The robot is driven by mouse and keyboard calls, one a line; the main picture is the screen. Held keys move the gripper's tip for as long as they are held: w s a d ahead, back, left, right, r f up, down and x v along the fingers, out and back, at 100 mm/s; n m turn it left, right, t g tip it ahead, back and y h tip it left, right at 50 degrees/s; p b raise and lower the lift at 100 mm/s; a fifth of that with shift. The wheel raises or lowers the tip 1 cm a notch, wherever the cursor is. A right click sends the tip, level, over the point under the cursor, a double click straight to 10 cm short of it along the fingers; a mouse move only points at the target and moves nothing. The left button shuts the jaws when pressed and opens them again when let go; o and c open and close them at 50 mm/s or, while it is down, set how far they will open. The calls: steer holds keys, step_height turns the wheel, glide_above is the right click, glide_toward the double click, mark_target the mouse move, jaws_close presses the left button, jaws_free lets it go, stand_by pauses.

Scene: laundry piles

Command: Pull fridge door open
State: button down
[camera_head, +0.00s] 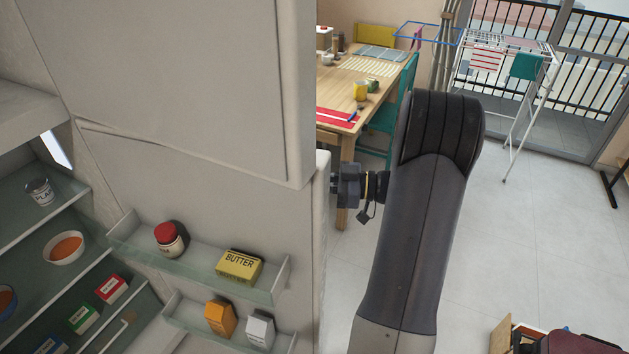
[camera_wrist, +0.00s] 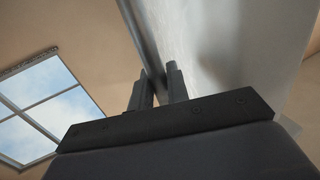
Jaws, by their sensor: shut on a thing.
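The fridge door (camera_head: 215,195) stands open in the head view, its inner side facing me, with shelves holding a red-capped jar, a butter pack and cartons. The fridge interior (camera_head: 60,240) shows at the left. My gripper (camera_head: 336,185) is at the door's right edge, on its outer side. In the wrist view my gripper's two fingers (camera_wrist: 160,88) are shut on the grey bar handle (camera_wrist: 140,40), beside the pale door face (camera_wrist: 225,55). In the head view the door hides the handle and the fingertips.
A wooden dining table (camera_head: 345,90) with teal chairs (camera_head: 385,125) stands behind the door. A white drying rack (camera_head: 530,100) is at the back right near the balcony glass. A box (camera_head: 500,338) is at the lower right.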

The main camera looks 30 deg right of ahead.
steer(key=c, duration=1.4)
jaws_free()
steer(key=b+v, duration=0.2)
steer(key=v, duration=0.8)
steer(key=shift+s+d, duration=0.25)
steer(key=shift+d, duration=0.1)
steer(key=shift+a, duration=0.1)
steer(key=p+x, duration=0.2)
steer(key=x, duration=0.8)
steer(key=shift+s+a, duration=0.15)
steer(key=shift+a, duration=0.45)
